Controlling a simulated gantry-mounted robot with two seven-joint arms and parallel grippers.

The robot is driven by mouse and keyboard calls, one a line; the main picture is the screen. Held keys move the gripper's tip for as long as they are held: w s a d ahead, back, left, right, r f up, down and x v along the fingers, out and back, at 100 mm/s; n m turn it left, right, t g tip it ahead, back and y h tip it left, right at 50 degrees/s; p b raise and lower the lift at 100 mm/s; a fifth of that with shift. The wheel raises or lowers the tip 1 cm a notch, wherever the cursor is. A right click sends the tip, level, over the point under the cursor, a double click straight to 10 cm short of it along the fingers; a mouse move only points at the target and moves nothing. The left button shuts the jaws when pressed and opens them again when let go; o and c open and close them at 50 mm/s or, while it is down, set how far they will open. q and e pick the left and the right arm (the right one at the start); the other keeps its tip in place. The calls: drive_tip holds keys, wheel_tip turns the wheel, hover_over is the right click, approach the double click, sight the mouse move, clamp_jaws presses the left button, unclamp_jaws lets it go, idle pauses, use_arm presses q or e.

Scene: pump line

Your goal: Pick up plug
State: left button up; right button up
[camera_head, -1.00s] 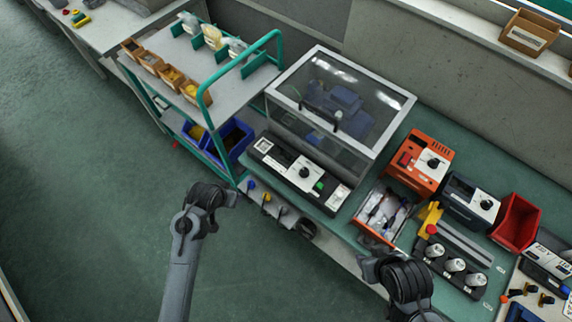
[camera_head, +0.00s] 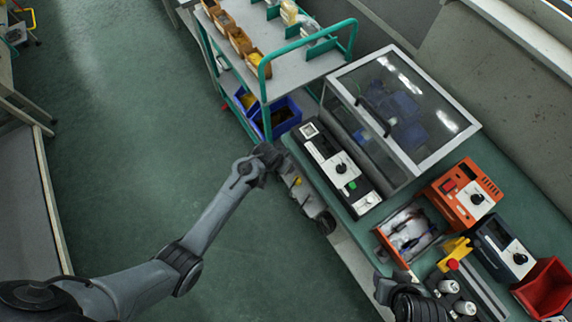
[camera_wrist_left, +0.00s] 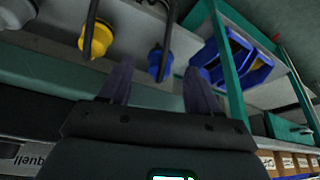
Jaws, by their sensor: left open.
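Several plugs hang on dark cords along the bench's front side. In the left wrist view, a blue plug (camera_wrist_left: 155,62) lies between the fingertips of my open left gripper (camera_wrist_left: 158,72), with no visible grip on it. A yellow plug (camera_wrist_left: 97,40) hangs just left of the left finger, and a grey one (camera_wrist_left: 18,12) is at the upper left corner. In the head view, my left gripper (camera_head: 270,156) is at the bench's front edge beside the yellow plug (camera_head: 296,182); the blue plug cannot be made out there. My right gripper (camera_head: 384,288) is dark and unclear near the bench front.
A green-framed trolley (camera_head: 262,88) with blue bins (camera_head: 283,118) stands close beyond my left gripper. A control box (camera_head: 337,165) and clear-lidded case (camera_head: 405,105) sit on the bench (camera_head: 365,232). The floor (camera_head: 130,130) left of the bench is clear.

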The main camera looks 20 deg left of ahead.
use_arm(q)
drive_tip(key=shift+b+x, duration=0.3)
drive_tip(key=shift+x, duration=1.2)
drive_tip(key=c, duration=1.1)
